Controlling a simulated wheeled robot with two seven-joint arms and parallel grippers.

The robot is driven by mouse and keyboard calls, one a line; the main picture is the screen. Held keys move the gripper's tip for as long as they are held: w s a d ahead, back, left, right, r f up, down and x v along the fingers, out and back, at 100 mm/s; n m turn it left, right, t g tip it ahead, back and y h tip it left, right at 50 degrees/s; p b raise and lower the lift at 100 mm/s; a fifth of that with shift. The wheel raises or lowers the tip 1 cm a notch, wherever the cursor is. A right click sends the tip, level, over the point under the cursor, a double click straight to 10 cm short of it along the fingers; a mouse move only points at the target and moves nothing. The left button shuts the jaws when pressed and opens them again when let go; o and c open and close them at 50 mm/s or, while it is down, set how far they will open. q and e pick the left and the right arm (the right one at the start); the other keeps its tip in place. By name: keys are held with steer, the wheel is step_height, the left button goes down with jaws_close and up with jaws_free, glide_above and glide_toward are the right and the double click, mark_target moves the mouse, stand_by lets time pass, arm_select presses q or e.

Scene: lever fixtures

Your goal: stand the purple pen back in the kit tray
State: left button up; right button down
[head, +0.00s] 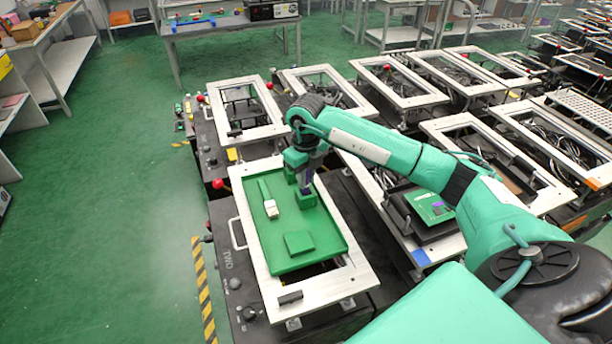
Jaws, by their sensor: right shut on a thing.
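My right gripper (305,187) reaches down over the upper right part of the green kit tray (322,262), at the end of the teal arm from the right. It is shut on the purple pen (307,188), a small dark purple piece showing between and below the fingers. The gripper hides most of the pen. I cannot tell whether its lower end touches the tray or a holder. My left gripper is not in view.
A green block (299,243) and a white-tipped green piece (270,206) are in the tray, left and below the gripper. A pale metal frame (262,283) surrounds the tray. More frame fixtures stand behind and to the right. Green floor is open at left.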

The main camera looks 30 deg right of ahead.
steer(key=c, duration=1.3)
jaws_free()
steer(key=shift+o, duration=0.2)
steer(key=shift+r+b, duration=0.3)
steer(key=shift+r, duration=0.25)
step_height(320, 180, up, 11)
steer(key=shift+b, duration=1.25)
steer(key=shift+r, duration=0.85)
